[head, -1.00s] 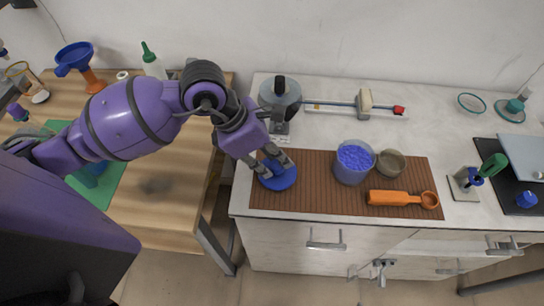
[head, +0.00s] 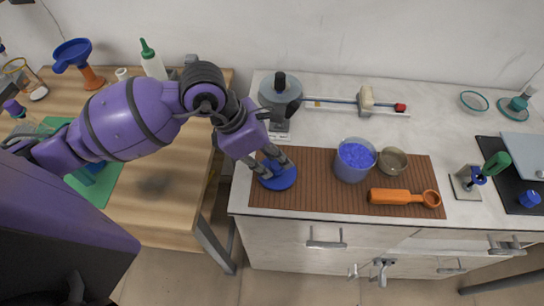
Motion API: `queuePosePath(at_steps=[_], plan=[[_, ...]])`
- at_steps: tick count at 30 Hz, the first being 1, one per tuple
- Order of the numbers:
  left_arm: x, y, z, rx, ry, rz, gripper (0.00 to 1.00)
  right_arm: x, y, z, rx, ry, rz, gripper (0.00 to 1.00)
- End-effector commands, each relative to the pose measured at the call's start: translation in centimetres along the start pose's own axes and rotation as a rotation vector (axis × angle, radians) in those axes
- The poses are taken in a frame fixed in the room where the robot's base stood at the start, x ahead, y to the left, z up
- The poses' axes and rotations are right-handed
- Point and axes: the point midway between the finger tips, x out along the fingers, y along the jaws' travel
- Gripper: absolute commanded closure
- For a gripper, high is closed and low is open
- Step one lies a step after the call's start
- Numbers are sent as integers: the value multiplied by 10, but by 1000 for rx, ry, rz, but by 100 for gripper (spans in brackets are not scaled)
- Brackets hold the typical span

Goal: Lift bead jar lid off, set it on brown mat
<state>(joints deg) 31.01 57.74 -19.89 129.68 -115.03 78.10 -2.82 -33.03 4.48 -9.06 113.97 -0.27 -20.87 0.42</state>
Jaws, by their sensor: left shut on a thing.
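The blue bead jar lid (head: 283,180) is at the left end of the brown mat (head: 315,200), at or very near its surface; I cannot tell if it touches. My left gripper (head: 270,170) is shut on the lid from above, its fingers covering part of it. The bead jar (head: 353,162) stands uncovered at the mat's back edge, right of the lid, with blue beads showing inside. My right gripper is not in view.
An orange scoop (head: 400,197) lies on the mat's front right. A small brownish bowl (head: 392,161) stands beside the jar. A grey device (head: 280,95) stands behind my left gripper. The mat's front middle is clear.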

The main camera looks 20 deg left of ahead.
Motion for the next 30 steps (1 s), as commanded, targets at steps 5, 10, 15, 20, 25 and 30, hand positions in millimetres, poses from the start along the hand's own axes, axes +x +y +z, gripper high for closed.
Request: queuePosePath(at_steps=[5, 10, 15, 20, 25, 30], plan=[[0, 0, 0, 0, 0, 0, 82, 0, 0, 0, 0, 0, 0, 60], [0, 0, 0, 0, 0, 0, 61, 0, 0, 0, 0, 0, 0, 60], [0, 0, 0, 0, 0, 0, 61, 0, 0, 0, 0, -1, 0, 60], [0, 0, 0, 0, 0, 0, 61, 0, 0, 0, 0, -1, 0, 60], [0, 0, 0, 0, 0, 0, 61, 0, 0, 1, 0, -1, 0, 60], [-3, 0, 0, 0, 0, 0, 61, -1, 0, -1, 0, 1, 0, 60]])
